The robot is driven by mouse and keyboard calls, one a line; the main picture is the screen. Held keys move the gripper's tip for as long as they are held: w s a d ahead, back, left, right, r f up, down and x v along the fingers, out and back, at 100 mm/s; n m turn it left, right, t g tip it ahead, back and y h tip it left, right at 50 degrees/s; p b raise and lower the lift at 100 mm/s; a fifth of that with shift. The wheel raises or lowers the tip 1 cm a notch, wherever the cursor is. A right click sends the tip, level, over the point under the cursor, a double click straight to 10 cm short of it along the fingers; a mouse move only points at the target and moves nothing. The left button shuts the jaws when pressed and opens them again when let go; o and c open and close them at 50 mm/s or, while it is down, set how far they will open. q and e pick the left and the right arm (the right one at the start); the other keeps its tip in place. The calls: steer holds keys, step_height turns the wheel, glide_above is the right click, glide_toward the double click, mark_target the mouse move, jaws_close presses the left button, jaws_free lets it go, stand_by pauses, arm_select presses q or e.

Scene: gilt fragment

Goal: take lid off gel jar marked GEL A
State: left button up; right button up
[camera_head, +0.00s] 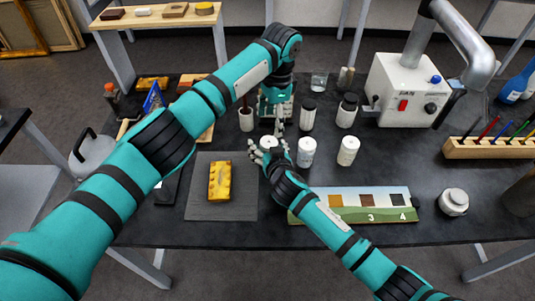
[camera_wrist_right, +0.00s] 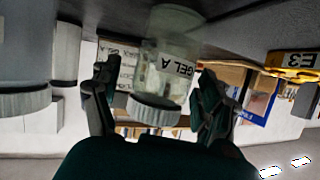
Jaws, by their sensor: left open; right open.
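The gel jar marked GEL A (camera_wrist_right: 172,62) is clear with a ribbed pale lid (camera_wrist_right: 157,110); the right wrist view shows it upside down. The lid is on the jar. My right gripper (camera_wrist_right: 158,100) is open, with one finger on each side of the lid and visible gaps between. In the head view the jar's pale top (camera_head: 268,143) shows between the fingers of my right gripper (camera_head: 266,152), and its body is mostly hidden. My left gripper (camera_head: 278,122) is open, pointing down just behind the jar; whether it touches anything is unclear.
A yellow fragment (camera_head: 220,181) lies on a grey mat (camera_head: 240,208). A numbered swatch board (camera_head: 345,213) lies in front, under my right forearm. A white machine (camera_head: 402,90) stands back right.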

mark_target(269, 142)
jaws_close()
arm_select(q)
steer(key=m, duration=0.3)
steer(key=shift+d+m, duration=0.1)
steer(key=shift+m, duration=0.3)
steer(key=shift+f+m, duration=0.15)
steer(key=shift+m, duration=0.15)
steer(key=f, duration=0.7)
steer(key=shift+a+f, duration=0.35)
steer(key=shift+a, duration=0.05)
